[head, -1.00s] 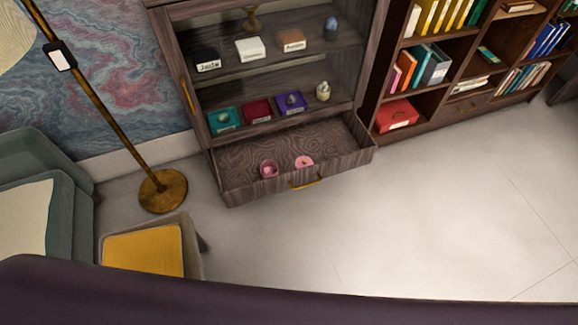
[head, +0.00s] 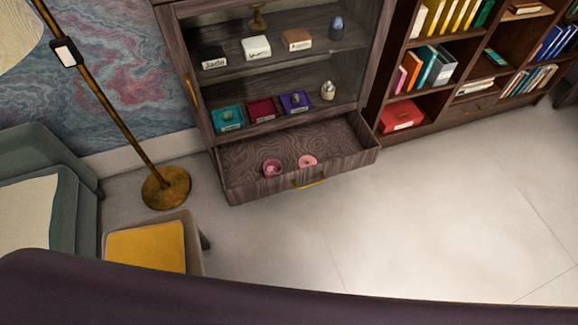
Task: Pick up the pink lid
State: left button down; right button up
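The pink lid (head: 308,161) lies in the open bottom drawer (head: 245,158) of the wooden cabinet, near the drawer's front wall. It looks like a small flat round disc with a darker spot in its middle. A pink round pot (head: 272,168) stands in the same drawer, just left of the lid and apart from it. Neither of my grippers shows in the head view.
The cabinet shelves above hold coloured boxes (head: 262,110) and labelled blocks (head: 256,47). A brass floor lamp (head: 166,188), a yellow-cushioned stool (head: 145,248) and a green armchair (head: 75,205) stand at left. A bookcase (head: 392,95) stands right. The floor (head: 420,220) before the drawer is clear.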

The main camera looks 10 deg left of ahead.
aim_at(306, 161)
jog(key=i+l+u, duration=0.1)
jog(key=l, duration=0.2)
jog(key=i+l, duration=0.25)
jog(key=i+l+u, duration=0.15)
jog(key=l, duration=0.2)
jog(key=i+l, duration=0.15)
jog(key=l, duration=0.15)
jog(key=u, duration=0.05)
